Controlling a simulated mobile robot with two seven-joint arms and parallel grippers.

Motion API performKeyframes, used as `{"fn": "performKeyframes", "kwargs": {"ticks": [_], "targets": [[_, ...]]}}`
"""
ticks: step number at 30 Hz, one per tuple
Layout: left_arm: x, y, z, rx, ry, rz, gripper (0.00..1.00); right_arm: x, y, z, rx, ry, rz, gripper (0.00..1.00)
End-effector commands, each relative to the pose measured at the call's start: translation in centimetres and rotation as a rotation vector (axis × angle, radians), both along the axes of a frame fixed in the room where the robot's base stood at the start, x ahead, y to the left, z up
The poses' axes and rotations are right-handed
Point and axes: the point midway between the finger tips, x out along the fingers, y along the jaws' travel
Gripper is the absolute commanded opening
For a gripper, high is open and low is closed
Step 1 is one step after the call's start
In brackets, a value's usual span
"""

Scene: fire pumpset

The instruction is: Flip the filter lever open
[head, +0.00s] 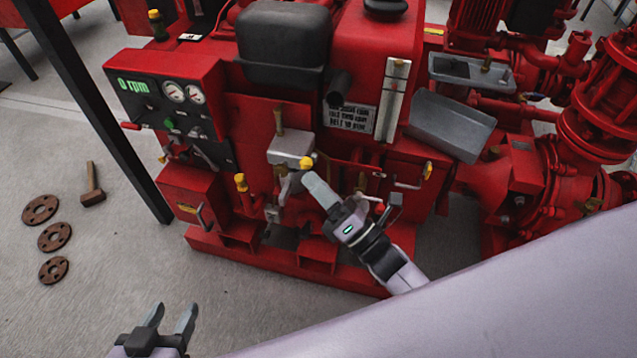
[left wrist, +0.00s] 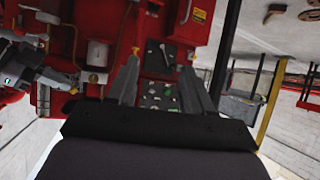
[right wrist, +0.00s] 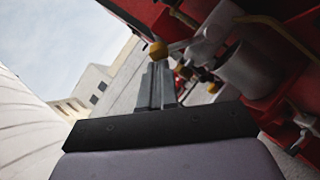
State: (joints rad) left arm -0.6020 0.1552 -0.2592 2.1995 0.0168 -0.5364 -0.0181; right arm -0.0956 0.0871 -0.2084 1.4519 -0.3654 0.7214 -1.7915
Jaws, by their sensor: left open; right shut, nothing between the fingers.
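A lever with a round yellow knob (head: 307,163) stands at the front of the red pumpset, just below a pale grey box (head: 291,146). In the right wrist view the yellow knob (right wrist: 158,50) sits on a short arm beside a pale cylinder (right wrist: 245,68), which looks like the filter. My right gripper (head: 310,178) is shut and empty, its fingertips right at the knob; I cannot tell whether they touch. The knob also shows in the left wrist view (left wrist: 75,90). My left gripper (head: 172,312) is open and empty, low above the floor at the left.
A red control panel (head: 165,90) with gauges is at the left of the pumpset. Other yellow-tipped handles (head: 240,180) (head: 427,170) flank the lever. A dark post (head: 95,110) stands at left. Rusty flanges (head: 54,237) and a hammer (head: 92,185) lie on the floor.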

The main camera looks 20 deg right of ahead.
Motion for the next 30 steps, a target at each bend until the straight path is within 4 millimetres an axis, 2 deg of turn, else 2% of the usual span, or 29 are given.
{"fn": "performKeyframes", "kwargs": {"ticks": [1, 8, 9, 12, 18, 23, 30], "targets": [[-0.3, 0.6, 0.7, 0.003, 0.025, 0.016, 0.51, 0.0, 0.0, 1.5, 0.026, 0.038, -0.001, 0.0], [-2.1, 3.6, -0.4, 0.014, 0.12, 0.089, 0.51, 0.5, -0.3, 3.2, 0.148, 0.218, 0.0, 0.0], [-2.1, 3.7, 0.2, 0.013, 0.123, 0.094, 0.51, 0.6, -0.4, 3.4, 0.169, 0.249, 0.0, 0.0], [-2.0, 3.6, 2.2, 0.011, 0.117, 0.091, 0.51, 0.9, -0.6, 4.0, 0.219, 0.324, 0.0, 0.0], [-2.0, 3.6, 4.6, 0.01, 0.118, 0.09, 0.51, 1.6, -1.0, 4.6, 0.308, 0.457, 0.001, 0.0], [-2.0, 3.6, 5.7, 0.01, 0.118, 0.09, 0.51, 2.0, -1.3, 4.9, 0.363, 0.539, 0.001, 0.0], [-1.9, 3.6, 6.4, 0.012, 0.112, 0.089, 0.51, 2.5, -1.6, 5.1, 0.361, 0.535, 0.001, 0.0]]}}
